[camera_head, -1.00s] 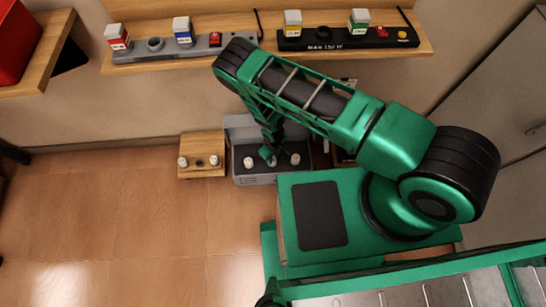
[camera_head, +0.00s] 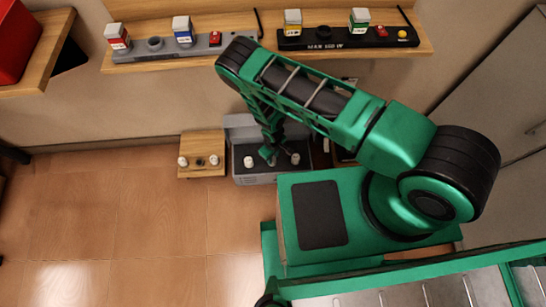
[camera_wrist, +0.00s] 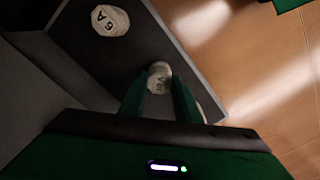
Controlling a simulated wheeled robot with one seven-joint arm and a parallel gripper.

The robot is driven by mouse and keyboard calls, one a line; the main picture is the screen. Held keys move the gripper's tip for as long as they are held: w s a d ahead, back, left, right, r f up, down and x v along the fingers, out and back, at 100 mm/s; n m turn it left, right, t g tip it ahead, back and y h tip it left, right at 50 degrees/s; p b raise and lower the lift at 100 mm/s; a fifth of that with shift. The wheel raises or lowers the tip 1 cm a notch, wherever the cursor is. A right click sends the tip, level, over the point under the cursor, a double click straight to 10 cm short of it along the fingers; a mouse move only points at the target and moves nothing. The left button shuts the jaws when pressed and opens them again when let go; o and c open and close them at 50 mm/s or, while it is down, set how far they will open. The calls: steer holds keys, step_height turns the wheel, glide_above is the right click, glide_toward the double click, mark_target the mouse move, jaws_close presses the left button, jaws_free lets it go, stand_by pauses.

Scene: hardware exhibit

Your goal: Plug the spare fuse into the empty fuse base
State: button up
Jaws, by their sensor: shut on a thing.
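My gripper (camera_head: 270,155) reaches down into a grey bin (camera_head: 268,179) on the floor by the wall. In the wrist view, my gripper (camera_wrist: 160,95) is shut on a white fuse (camera_wrist: 160,73), with one green finger on each side. The mark on its top is not clearly readable. A white fuse marked 6 A (camera_wrist: 110,20) lies apart from the fingers. Another white fuse (camera_wrist: 201,113) is mostly hidden behind my gripper. Left of the bin, a wooden block (camera_head: 203,139) carries a dark empty fuse base (camera_head: 199,162) between two white fuses (camera_head: 183,161) (camera_head: 214,160).
A wooden shelf (camera_head: 425,45) above holds a grey rail (camera_head: 205,46) and a black rail (camera_head: 335,43) with coloured plugs. The bin walls stand close around my gripper. The floor (camera_head: 110,215) to the left is clear.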

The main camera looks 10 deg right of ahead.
steer(key=shift+f, duration=0.2)
stand_by(0.3)
steer(key=o, duration=1.6)
